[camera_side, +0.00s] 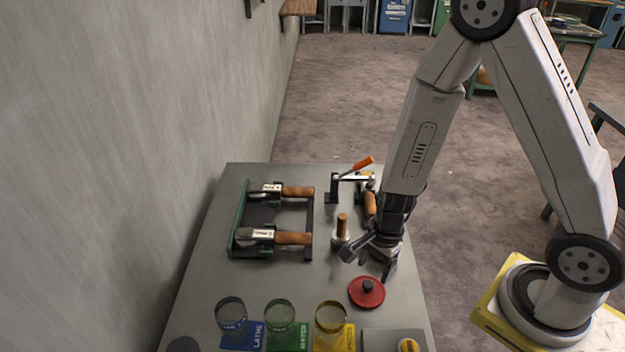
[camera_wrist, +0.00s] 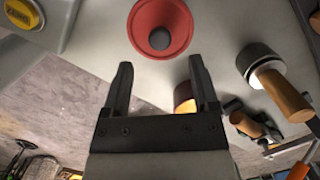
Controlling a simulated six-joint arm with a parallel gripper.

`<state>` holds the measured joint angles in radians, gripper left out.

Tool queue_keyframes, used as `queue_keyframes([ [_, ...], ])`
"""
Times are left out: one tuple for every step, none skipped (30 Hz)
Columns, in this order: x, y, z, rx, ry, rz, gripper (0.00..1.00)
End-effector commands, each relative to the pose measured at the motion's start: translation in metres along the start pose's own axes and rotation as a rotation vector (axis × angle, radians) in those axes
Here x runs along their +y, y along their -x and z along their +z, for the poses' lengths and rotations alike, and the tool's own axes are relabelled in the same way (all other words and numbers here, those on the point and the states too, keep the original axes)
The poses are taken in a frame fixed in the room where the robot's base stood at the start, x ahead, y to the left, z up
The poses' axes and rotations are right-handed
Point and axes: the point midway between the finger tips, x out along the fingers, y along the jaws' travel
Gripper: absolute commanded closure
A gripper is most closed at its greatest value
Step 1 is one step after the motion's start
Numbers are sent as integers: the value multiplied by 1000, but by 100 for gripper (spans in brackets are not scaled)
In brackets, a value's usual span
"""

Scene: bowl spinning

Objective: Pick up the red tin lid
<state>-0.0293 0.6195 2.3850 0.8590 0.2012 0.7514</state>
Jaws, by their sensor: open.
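The red tin lid (camera_side: 367,293) lies flat on the grey table, near its front right, with a dark knob on top. In the wrist view the lid (camera_wrist: 178,22) shows at the top, beyond the fingertips. My gripper (camera_side: 367,262) is open and empty, above the table just behind the lid and apart from it. In the wrist view its two fingers (camera_wrist: 162,72) are spread, with no object held between them.
Glass jars stand on blue (camera_side: 231,316), green (camera_side: 281,318) and yellow (camera_side: 331,318) mats at the front. A wooden-handled tool (camera_side: 342,228) stands close left of my gripper. A rack (camera_side: 239,222) with two wooden-handled tools lies behind left. Table between rack and jars is clear.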

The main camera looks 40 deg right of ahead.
Motion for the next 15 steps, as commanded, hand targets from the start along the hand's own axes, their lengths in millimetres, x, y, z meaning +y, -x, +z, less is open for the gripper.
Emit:
queue_keyframes([
  [0,-2,0,1,0,2,23],
  [0,-3,0,1,0,2,23],
  [0,-3,0,2,0,1,23],
  [0,-4,0,2,0,1,23],
  [0,-4,0,2,0,1,23],
  [0,-4,0,2,1,0,23],
  [0,-4,0,2,1,0,23],
  [0,-4,0,2,1,0,23],
  [0,-4,0,2,1,0,23],
  [0,-4,0,2,1,0,23],
  [0,-4,0,2,1,0,23],
  [0,-4,0,2,1,0,23],
  [0,-5,0,2,1,0,23],
  [0,-5,0,2,1,1,23],
  [0,-6,0,2,1,1,23],
])
